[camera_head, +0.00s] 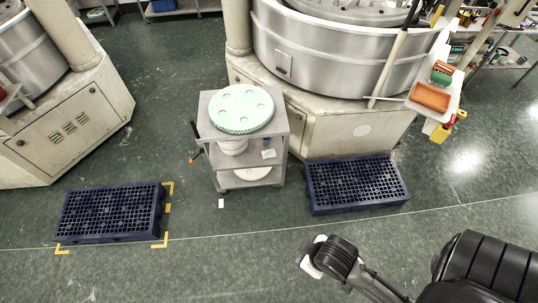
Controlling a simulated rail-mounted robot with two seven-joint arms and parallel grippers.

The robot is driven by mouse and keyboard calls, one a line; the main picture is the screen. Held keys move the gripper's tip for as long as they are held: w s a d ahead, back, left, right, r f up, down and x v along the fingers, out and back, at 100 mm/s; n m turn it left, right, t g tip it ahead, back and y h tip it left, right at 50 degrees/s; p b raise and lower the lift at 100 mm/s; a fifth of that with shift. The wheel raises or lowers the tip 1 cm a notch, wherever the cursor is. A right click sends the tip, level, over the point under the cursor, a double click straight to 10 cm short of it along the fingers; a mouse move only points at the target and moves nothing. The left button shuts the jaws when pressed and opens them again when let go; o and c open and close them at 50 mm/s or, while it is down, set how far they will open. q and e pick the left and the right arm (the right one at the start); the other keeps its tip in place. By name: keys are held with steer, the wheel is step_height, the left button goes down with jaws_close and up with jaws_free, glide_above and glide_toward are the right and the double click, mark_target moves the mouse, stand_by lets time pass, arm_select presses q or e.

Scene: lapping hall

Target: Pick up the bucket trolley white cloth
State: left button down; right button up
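A grey trolley (203,121) with several shelves stands in the middle of the hall. A pale green toothed disc (241,108) lies on its top. On the middle shelf are a white bucket (233,147), partly hidden by the top, and a small white cloth-like piece (268,154) near the right edge. My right gripper (312,257) is at the lower centre-right, in front of the trolley and apart from it. White shows at its end; I cannot tell whether that is part of it or something held. My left gripper is not in view.
Dark blue grated pallets lie on the floor left (112,213) and right (357,184) of the trolley. A large round machine (330,60) stands behind it. An orange tray (430,97) sits at the right. Floor in front of the trolley is mostly clear.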

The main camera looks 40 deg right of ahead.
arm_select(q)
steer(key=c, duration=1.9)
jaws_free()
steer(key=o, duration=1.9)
